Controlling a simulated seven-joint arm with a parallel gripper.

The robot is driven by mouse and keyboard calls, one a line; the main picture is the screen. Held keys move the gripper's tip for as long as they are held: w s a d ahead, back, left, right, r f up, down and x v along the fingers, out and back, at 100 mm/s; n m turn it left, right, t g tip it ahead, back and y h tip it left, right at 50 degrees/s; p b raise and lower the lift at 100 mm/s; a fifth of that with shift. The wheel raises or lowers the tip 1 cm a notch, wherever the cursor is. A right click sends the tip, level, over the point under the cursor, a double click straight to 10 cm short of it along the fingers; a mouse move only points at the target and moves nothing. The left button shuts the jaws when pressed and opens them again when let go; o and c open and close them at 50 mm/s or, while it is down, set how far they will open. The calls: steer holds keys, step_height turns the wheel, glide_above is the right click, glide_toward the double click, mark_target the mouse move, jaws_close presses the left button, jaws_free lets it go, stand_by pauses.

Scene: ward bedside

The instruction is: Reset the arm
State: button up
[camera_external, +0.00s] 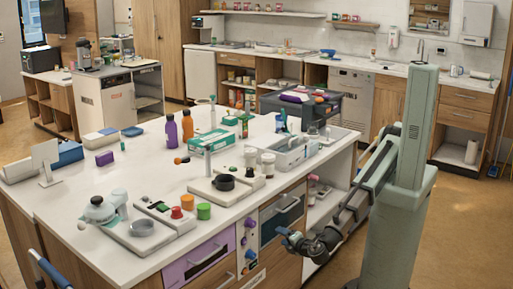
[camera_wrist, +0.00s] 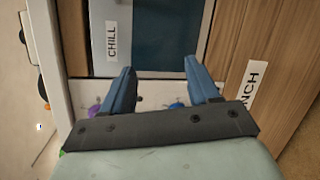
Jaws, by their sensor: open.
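My gripper (camera_external: 290,237) shows in the external view low in front of the island's drawer fronts, beside the blue-grey drawer. The arm reaches to it from the pale green column at the right. In the wrist view my gripper (camera_wrist: 163,78) has its two blue fingers spread apart with nothing between them. Beyond the fingers are a dark blue panel labelled CHILL (camera_wrist: 165,35) and a pale strip with purple and blue knobs. I cannot tell whether the fingers touch the front.
A purple drawer (camera_external: 198,262) is left of my gripper. A wood panel (camera_wrist: 280,60) lies right in the wrist view. Open floor (camera_external: 465,225) is at the right.

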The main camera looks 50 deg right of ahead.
steer(key=w+d+f+m+g+h, duration=0.1)
steer(key=d+f+m+g+h, duration=0.3)
steer(key=d, duration=0.9)
steer(key=w+d+f+g+h, duration=0.15)
steer(key=d+f+g, duration=0.45)
steer(key=d, duration=0.7)
steer(key=w+d+f+m+g+h, duration=0.1)
steer(key=d+f+g+h, duration=0.35)
steer(key=d, duration=0.85)
steer(key=s+d+f+m+g+y, duration=0.1)
steer(key=s+d+f+g+y, duration=0.1)
steer(key=s+d+g, duration=0.45)
steer(key=s+d+f+m+g+y, duration=0.2)
steer(key=s+d+g+y, duration=0.1)
steer(key=d, duration=0.6)
step_height(320, 180, down, 8)
steer(key=w+d+m+t+y, duration=0.1)
steer(key=w+m+t+y, duration=0.1)
steer(key=m+y, duration=0.7)
steer(key=shift+d+m+y, duration=0.2)
steer(key=shift+m+y, duration=0.1)
steer(key=shift+m, duration=0.6)
